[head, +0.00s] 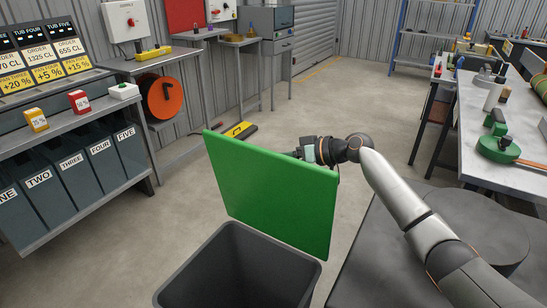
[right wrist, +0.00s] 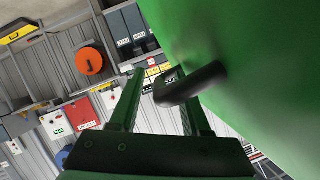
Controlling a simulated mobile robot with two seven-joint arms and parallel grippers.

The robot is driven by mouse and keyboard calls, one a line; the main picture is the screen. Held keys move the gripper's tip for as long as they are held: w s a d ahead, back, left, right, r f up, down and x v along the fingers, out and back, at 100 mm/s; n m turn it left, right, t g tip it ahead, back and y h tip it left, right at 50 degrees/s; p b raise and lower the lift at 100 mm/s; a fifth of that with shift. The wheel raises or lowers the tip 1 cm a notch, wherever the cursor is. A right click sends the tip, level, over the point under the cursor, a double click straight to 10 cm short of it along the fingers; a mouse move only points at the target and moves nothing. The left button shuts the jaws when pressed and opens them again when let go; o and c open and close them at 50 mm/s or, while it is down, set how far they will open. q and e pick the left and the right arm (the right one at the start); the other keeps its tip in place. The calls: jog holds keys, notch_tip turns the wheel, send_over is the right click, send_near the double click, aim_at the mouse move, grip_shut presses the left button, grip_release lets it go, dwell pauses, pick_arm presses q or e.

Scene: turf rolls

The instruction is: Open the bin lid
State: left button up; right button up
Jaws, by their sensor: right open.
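The green bin lid (head: 268,190) stands raised, steeply tilted, above the dark grey bin (head: 240,270). The bin's mouth is open toward me and its visible inside looks empty. My right gripper (head: 302,152) is at the far side of the lid, near its right edge, partly hidden by it. In the right wrist view, the lid's green underside or outer face (right wrist: 260,60) fills the right. A black handle (right wrist: 192,84) sticks out from it across one finger, its end between the open fingers of my right gripper (right wrist: 157,78). Whether they touch is unclear. My left gripper is not in view.
A grey workbench (head: 500,130) with tools stands at the right. At the left is a shelf of numbered tubs (head: 75,175) with small boxes on top. An orange reel (head: 165,98) hangs behind. The floor (head: 350,85) beyond the lid is clear.

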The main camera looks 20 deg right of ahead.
jog(key=v, duration=1.2)
jog(key=shift+s+d, duration=0.15)
jog(key=shift+r, duration=0.1)
